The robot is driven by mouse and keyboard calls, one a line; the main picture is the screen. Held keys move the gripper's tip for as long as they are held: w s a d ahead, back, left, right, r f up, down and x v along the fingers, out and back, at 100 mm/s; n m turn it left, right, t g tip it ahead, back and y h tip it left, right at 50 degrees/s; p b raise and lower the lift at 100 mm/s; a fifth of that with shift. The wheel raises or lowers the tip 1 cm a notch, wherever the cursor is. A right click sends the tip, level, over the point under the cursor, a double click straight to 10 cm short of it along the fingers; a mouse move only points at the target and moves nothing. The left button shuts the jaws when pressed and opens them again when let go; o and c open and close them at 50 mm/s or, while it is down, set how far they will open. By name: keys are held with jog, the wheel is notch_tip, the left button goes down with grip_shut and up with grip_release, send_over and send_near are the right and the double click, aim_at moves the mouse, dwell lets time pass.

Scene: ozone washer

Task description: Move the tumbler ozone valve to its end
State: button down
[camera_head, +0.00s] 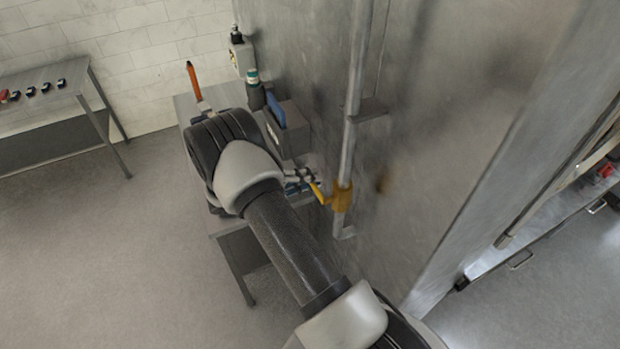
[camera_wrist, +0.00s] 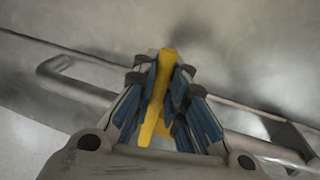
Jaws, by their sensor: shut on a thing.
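The tumbler ozone valve has a yellow handle (camera_head: 317,193) beside an orange-yellow valve body (camera_head: 341,197) on a vertical metal pipe (camera_head: 350,130). The pipe runs along a tall steel wall. My gripper (camera_head: 303,182) reaches the handle from the left in the head view. In the wrist view, the yellow handle (camera_wrist: 158,97) lies between the blue-padded fingers of my gripper (camera_wrist: 166,92), which is shut on it. The fingers hide part of the handle, and the valve body cannot be made out clearly in the wrist view.
A metal table (camera_head: 231,226) stands behind my arm, with a grey box (camera_head: 288,130), a dark bottle (camera_head: 254,92) and an orange-handled tool (camera_head: 193,78). The steel wall (camera_head: 430,130) is close on the right. Open floor (camera_head: 110,240) lies at left.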

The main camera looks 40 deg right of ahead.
jog(key=shift+f, duration=0.1)
jog(key=c, duration=1.7)
grip_release()
jog(key=shift+a, duration=0.15)
jog(key=shift+o, duration=0.5)
jog(key=v, duration=1.2)
